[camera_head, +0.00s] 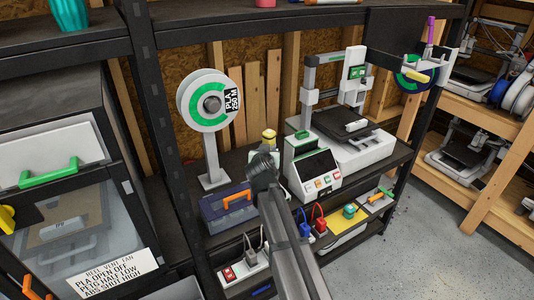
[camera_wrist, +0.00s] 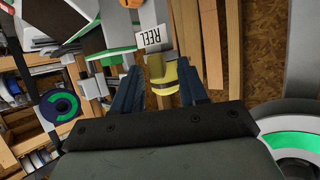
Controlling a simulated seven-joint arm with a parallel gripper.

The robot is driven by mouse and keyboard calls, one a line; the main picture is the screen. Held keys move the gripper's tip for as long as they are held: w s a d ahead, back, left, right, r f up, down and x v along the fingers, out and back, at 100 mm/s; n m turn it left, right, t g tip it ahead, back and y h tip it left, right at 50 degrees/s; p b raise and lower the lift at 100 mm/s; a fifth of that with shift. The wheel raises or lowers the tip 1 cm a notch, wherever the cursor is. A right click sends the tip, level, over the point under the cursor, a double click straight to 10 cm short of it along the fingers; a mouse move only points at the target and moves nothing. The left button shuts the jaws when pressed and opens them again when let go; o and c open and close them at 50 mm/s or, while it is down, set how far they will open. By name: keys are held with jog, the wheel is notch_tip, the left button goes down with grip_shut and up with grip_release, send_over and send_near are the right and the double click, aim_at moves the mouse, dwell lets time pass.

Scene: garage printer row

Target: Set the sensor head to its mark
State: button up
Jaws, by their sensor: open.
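My gripper (camera_wrist: 159,68) is open, with one finger on either side of the yellow head. I cannot tell whether the fingers touch it. Its lower part and any mark are hidden by my arm.
A filament spool (camera_head: 208,100) on a grey stand is left of my gripper. A blue toolbox (camera_head: 228,207) with an orange handle lies below it. A printer with a screen (camera_head: 315,165) stands close on the right. Colored switches (camera_head: 320,220) are on the lower shelf.

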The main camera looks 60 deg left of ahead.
jog(key=v, duration=1.2)
jog(key=shift+d, duration=0.25)
jog(key=shift+s, duration=0.15)
